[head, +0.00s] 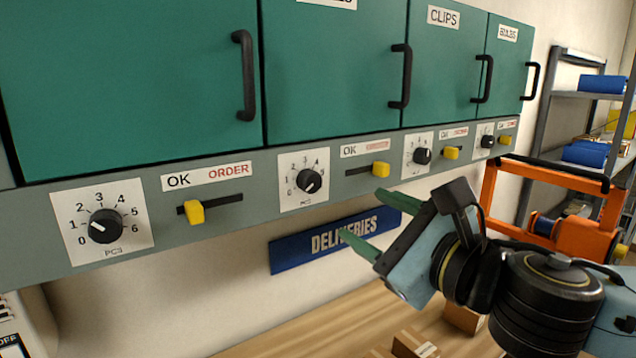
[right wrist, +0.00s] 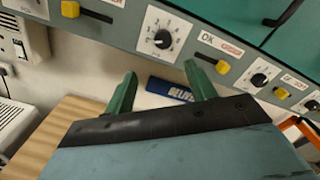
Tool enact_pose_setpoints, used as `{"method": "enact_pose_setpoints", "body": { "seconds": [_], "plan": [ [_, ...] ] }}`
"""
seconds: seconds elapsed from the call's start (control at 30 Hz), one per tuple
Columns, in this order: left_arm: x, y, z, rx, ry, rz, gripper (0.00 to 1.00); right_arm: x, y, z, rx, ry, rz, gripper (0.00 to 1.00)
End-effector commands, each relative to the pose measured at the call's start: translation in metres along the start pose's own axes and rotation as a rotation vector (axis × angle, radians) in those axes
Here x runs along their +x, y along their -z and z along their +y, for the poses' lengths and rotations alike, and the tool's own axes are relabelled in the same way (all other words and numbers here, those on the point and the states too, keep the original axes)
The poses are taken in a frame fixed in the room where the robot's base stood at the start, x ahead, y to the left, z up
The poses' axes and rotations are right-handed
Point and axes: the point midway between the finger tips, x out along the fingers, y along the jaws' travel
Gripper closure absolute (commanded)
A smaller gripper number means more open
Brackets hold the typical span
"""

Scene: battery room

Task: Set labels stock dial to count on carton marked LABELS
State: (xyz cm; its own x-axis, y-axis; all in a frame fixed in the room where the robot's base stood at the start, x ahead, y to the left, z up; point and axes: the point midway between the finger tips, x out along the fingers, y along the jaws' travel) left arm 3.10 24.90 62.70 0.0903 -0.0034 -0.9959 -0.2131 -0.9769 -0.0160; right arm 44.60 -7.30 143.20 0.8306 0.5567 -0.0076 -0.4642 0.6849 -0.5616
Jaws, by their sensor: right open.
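A row of black stock dials is set in the grey strip under the green cabinets. The second dial (head: 309,181) sits under the second cabinet, whose name label (head: 330,3) is cut off at the top edge; the dial also shows in the right wrist view (right wrist: 162,39). Its white mark seems to point to the lower right; the number is too small to read surely. My right gripper (head: 364,216) is open and empty, below and to the right of that dial, apart from it. Its green fingers (right wrist: 161,88) show in the right wrist view. My left gripper is out of view. No carton marked LABELS is readable.
The first dial (head: 105,226) points near 1. Yellow sliders (head: 194,212) stand beside the dials, near OK and ORDER. A blue DELIVERIES sign (head: 290,252) hangs behind my gripper. Brown cartons (head: 408,346) lie on the wooden table (head: 290,335). An orange frame (head: 487,205) stands right.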

Motion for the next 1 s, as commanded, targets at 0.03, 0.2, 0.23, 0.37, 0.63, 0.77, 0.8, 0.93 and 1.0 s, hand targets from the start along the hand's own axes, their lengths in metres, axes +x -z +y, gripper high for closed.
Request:
{"method": "enact_pose_setpoints", "body": {
  "seconds": [0.03,0.2,0.23,0.37,0.63,0.77,0.8,0.93,1.0],
  "plan": [
    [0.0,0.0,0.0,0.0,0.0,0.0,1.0,-0.002,-0.002,-0.004,-0.037,0.004,-0.003,0.45],
    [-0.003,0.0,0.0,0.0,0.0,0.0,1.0,0.005,-0.004,-0.006,-0.082,0.005,-0.005,0.45],
    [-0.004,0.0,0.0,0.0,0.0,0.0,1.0,0.009,-0.004,-0.006,-0.082,0.005,-0.005,0.45],
    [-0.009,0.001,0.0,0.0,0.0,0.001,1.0,0.031,-0.005,-0.006,-0.079,0.004,-0.005,0.45],
    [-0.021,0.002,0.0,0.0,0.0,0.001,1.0,0.085,-0.006,-0.006,-0.077,0.004,-0.005,0.45],
    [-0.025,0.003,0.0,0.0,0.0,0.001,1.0,0.106,-0.006,-0.007,-0.076,0.005,-0.004,0.45],
    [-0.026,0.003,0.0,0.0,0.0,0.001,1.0,0.111,-0.005,-0.006,-0.076,0.005,-0.004,0.45],
    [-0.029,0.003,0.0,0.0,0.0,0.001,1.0,0.124,-0.005,-0.006,-0.076,0.005,-0.005,0.45],
    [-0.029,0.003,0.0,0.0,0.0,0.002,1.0,0.128,-0.005,-0.007,-0.076,0.006,-0.004,0.45]
  ]
}}
